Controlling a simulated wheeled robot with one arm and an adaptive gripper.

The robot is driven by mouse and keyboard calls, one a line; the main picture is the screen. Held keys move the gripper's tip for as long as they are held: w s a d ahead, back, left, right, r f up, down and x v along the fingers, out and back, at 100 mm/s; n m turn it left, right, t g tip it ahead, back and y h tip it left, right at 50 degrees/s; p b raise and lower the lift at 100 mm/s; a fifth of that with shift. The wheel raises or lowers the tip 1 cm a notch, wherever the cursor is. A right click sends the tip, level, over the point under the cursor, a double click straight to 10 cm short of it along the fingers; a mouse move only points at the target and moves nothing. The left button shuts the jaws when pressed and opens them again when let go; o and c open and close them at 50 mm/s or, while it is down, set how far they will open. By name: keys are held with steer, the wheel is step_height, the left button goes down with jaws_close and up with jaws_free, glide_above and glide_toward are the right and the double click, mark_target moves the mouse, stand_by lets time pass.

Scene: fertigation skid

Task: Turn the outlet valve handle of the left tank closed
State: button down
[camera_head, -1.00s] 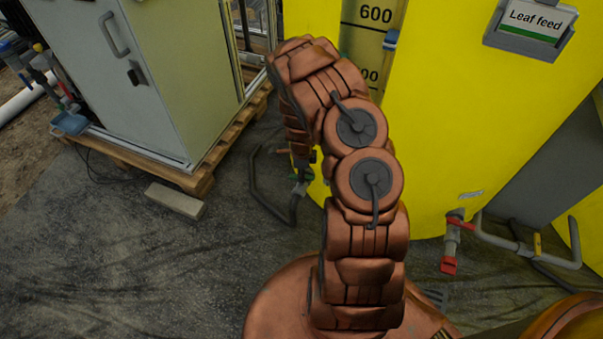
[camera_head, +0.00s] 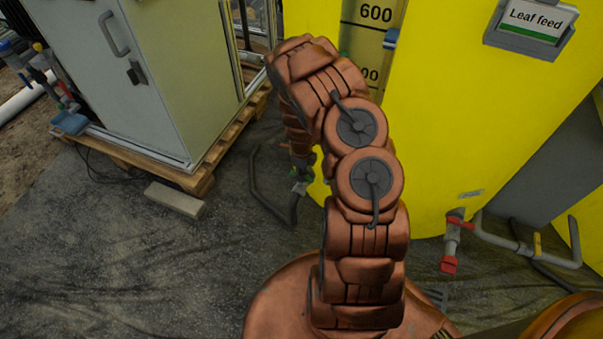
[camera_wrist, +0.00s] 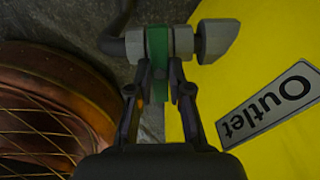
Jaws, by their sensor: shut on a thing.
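The yellow tank (camera_head: 450,120) with the "Leaf feed" sign fills the right of the head view. Its outlet valve (camera_head: 300,180) shows low at the tank's left edge, partly behind my arm. My gripper (camera_wrist: 159,92) is shut on the green handle, with a finger on each side. In the head view my arm hides the gripper's fingers.
A dark hose (camera_head: 262,190) bends across the floor beside the valve. A grey cabinet (camera_head: 150,80) stands on a wooden pallet (camera_head: 200,180) at left, with a loose block (camera_head: 174,199) before it. A second valve with red handles (camera_head: 449,264) sits at right.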

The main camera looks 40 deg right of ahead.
steer(key=shift+s, duration=0.15)
steer(key=c, duration=1.1)
jaws_free()
steer(key=shift+r, duration=6)
